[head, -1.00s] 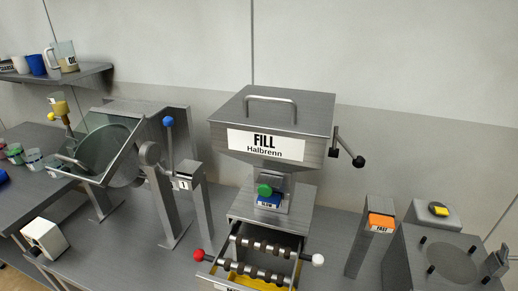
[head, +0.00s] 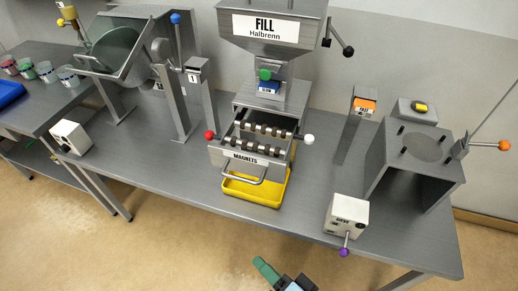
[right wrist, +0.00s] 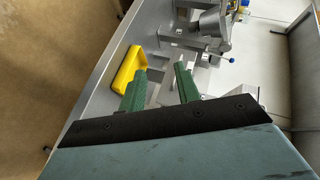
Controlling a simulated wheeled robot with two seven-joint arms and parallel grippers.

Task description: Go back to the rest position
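My right gripper (head: 282,270) shows at the bottom edge of the head view, in front of the table and over the floor. In the right wrist view its two green fingers (right wrist: 160,74) stand apart with nothing between them. The gripper is open and empty, clear of the table. My left gripper is in no view.
A long grey metal table (head: 290,205) carries the FILL hopper (head: 265,25), a magnet drawer (head: 245,158) above a yellow tray (head: 255,190), and a white box with a purple knob (head: 346,215). The floor (head: 160,250) in front is clear.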

